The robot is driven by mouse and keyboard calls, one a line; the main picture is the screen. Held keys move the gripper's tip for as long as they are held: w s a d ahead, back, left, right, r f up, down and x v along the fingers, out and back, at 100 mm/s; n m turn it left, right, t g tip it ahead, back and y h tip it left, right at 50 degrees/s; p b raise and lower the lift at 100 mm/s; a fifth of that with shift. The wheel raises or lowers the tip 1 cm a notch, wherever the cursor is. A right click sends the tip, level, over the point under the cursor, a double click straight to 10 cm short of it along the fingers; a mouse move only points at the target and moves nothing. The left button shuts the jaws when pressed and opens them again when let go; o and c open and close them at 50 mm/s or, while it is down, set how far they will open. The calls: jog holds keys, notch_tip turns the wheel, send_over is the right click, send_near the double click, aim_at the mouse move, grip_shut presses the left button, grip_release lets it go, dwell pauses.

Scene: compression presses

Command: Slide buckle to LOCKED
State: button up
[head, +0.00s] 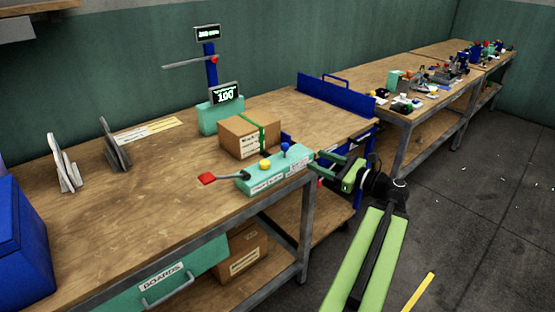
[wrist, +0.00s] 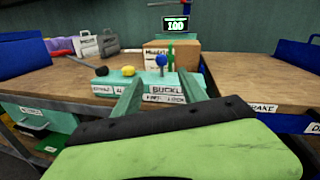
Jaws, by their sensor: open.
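A teal control box (head: 272,174) sits at the front edge of the workbench. It carries a red-handled lever (head: 207,179), a yellow knob (head: 265,164) and a blue knob (head: 285,147). In the wrist view the label under the blue knob (wrist: 161,61) starts with "BUCKL"; the rest is partly hidden by my finger. My gripper (head: 325,168) is open and empty, just right of the control box. In the wrist view its two green fingers (wrist: 160,98) point at the box's front, below the blue knob. I cannot tell whether they touch the box.
A strapped cardboard box (head: 240,139) stands behind the control box, with a teal display unit reading 100 (head: 226,95) behind it. A blue-railed section (head: 335,96) lies to the right. A blue bin (head: 15,245) stands at left.

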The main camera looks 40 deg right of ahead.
aim_at(285, 151)
jog(key=w, duration=0.5)
jog(key=w+a, duration=0.1)
jog(key=w, duration=0.5)
jog(key=w+a, duration=0.1)
jog(key=w, duration=0.5)
grip_shut()
dwell(0.9)
